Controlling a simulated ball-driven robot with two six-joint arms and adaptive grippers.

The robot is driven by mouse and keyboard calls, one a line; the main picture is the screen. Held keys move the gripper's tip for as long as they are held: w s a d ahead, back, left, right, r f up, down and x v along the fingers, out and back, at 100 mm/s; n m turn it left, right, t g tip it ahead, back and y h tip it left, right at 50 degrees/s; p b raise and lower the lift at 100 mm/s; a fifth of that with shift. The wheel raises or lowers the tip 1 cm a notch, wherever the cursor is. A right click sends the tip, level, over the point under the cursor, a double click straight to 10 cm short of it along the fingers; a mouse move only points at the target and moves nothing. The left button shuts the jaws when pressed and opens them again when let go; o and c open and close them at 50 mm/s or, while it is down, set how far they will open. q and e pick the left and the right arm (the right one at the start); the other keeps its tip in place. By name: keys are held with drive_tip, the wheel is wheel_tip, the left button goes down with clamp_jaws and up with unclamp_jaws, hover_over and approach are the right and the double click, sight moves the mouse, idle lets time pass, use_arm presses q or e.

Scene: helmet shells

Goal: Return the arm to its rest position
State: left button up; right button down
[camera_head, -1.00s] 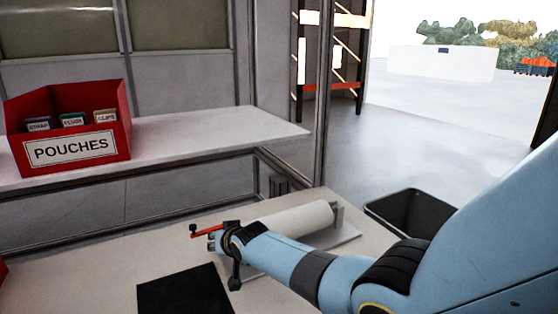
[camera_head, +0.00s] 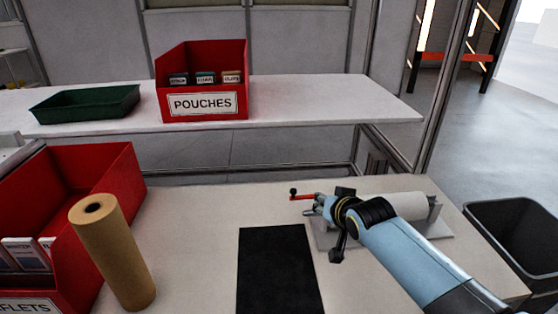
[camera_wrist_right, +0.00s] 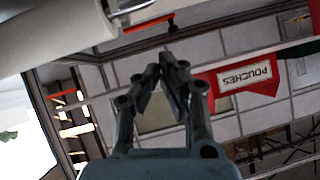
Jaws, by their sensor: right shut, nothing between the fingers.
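My right arm reaches in from the lower right in the camera_head view. My right gripper (camera_head: 317,207) is over the bench, by the left end of a white roll (camera_head: 405,205) on a grey stand, close to a small red crank handle (camera_head: 302,196). Whether it touches the handle cannot be told. In the right wrist view the fingers (camera_wrist_right: 170,58) come together at their tips with nothing between them. The arm covers part of the roll and its stand. My left gripper is not in view.
A black mat (camera_head: 278,270) lies on the bench (camera_head: 195,235). A brown paper roll (camera_head: 115,255) stands by a red leaflet bin (camera_head: 95,165). A red POUCHES bin (camera_head: 203,104) and a green tray (camera_head: 85,104) sit on the back shelf. A dark open bin (camera_head: 515,235) stands right.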

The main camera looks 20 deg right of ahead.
drive_tip(key=s+a+r+n+g, duration=0.1)
drive_tip(key=s+r+n+g, duration=0.3)
drive_tip(key=s, duration=1.3)
drive_tip(key=s+r+n+g, duration=0.1)
drive_tip(key=s+r+g, duration=0.35)
drive_tip(key=s, duration=1.35)
wheel_tip(320, 180, down, 24)
drive_tip(key=s+d, duration=0.1)
drive_tip(key=d, duration=0.1)
drive_tip(key=s+d+f+g, duration=0.1)
drive_tip(key=s+f+g, duration=0.1)
drive_tip(key=s+f, duration=1.5)
drive_tip(key=shift+s+d+f, duration=0.15)
drive_tip(key=shift+s+f, duration=0.1)
drive_tip(key=shift+s, duration=0.95)
